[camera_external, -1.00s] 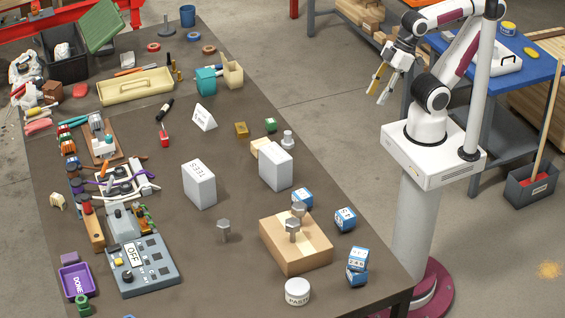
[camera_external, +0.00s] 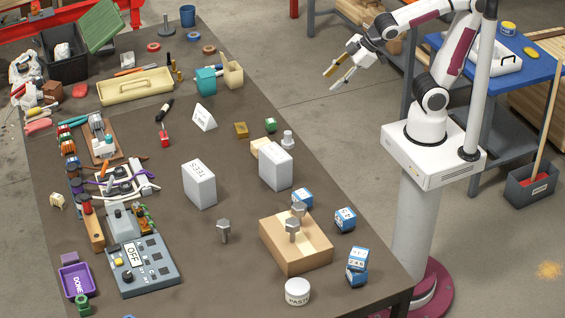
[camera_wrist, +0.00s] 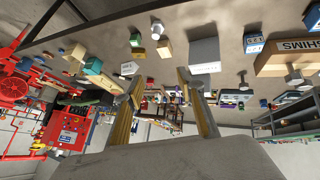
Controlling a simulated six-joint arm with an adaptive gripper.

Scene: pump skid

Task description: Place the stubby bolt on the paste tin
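The white paste tin (camera_external: 297,291), marked PASTE, stands at the table's near right edge. Several grey bolts are in view. One bolt (camera_external: 223,231) stands alone on the table, and two, a front bolt (camera_external: 292,230) and a rear bolt (camera_external: 298,211), stand on the wooden box. A paler bolt (camera_external: 288,139) stands farther back by a small wooden block. I cannot tell for sure which is the stubby one. My gripper (camera_external: 329,80) is open and empty, raised beyond the table's right edge, far from tin and bolts. Its spread fingers show in the wrist view (camera_wrist: 161,76).
The wooden box (camera_external: 310,254) stands beside the tin, with blue-and-white boxes (camera_external: 345,219) to its right. Two white cartons, left (camera_external: 199,186) and right (camera_external: 276,167), stand upright mid-table. A grey control box (camera_external: 145,265) is at left. The table between cartons and control box is mostly clear.

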